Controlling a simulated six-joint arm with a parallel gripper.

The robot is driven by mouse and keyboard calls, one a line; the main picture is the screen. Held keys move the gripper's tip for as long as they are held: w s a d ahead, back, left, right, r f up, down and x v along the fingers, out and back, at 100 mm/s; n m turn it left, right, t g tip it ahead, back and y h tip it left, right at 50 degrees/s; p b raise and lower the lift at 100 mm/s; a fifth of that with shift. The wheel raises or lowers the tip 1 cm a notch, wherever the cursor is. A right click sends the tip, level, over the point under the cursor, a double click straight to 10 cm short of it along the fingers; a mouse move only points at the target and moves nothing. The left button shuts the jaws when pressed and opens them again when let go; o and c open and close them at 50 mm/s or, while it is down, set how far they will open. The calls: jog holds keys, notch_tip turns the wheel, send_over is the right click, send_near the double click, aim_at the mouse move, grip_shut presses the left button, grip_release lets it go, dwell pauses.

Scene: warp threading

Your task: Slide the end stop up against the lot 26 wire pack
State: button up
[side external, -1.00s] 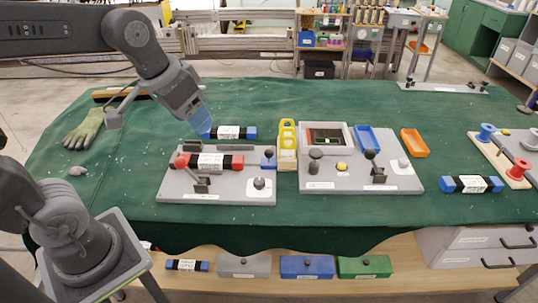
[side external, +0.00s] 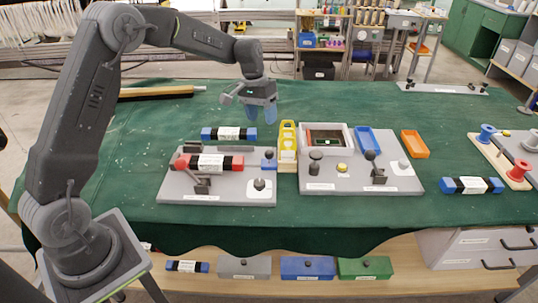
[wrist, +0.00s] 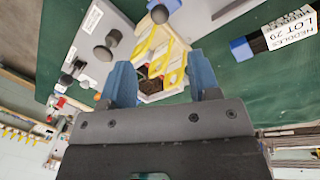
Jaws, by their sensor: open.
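A red-ended black pack (side external: 208,163) with a white label lies across the left grey fixture (side external: 225,193); its lot number is too small to read. A blue block with a dark knob (side external: 268,161), which looks like the end stop, stands right of the pack with a small gap between them. The block partly shows at the top of the wrist view (wrist: 168,6). My gripper (side external: 261,108) is open and empty, raised behind the yellow rack and the left fixture. Its two blue fingers also show in the wrist view (wrist: 161,82).
A yellow rack (side external: 287,146) stands close right of the blue block. A blue-ended pack (wrist: 285,35), labelled needles lot 29, lies behind the left fixture. Green cloth behind is mostly clear.

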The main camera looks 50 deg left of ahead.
aim_at(269, 154)
jog(key=f, duration=0.4)
jog(key=d+f, duration=0.1)
jog(key=f, duration=0.4)
jog(key=d+f, duration=0.1)
jog(key=f, duration=0.3)
jog(key=shift+w+d+f, duration=0.15)
jog(key=shift+w+d, duration=0.05)
jog(key=shift+d, duration=0.05)
grip_shut()
